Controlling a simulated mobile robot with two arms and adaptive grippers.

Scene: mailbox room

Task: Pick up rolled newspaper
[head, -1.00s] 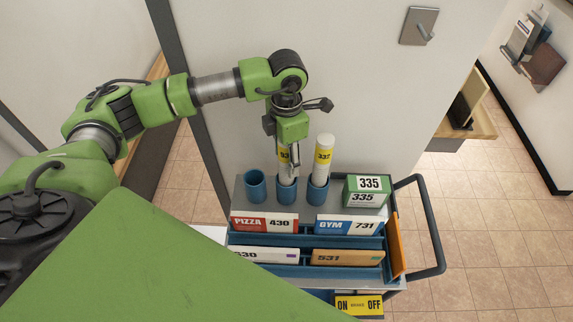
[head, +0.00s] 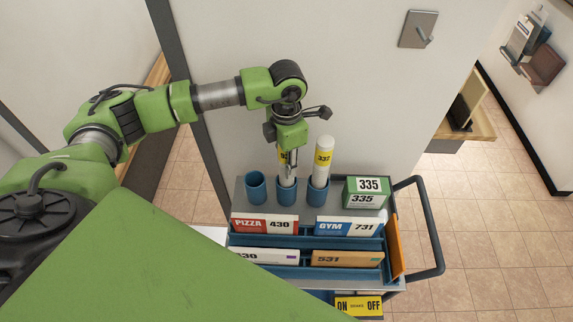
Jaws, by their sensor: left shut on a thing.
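A white rolled newspaper with a yellow label (head: 285,179) stands upright in the middle blue cup (head: 286,194) at the back of the cart. My left gripper (head: 288,165) comes down from above and is shut on this roll, hiding most of its label and its top. A second white rolled newspaper with a yellow label (head: 323,160) stands upright in the right blue cup (head: 318,193), just right of my left gripper. The left blue cup (head: 255,187) looks empty. My right gripper is not in view.
The cart (head: 228,238) holds a green and white box marked 335 (head: 366,192) and trays of envelopes such as PIZZA 430 (head: 264,224) and GYM 731 (head: 348,226). Its dark handle (head: 434,225) stands at right. Floor is clear at right.

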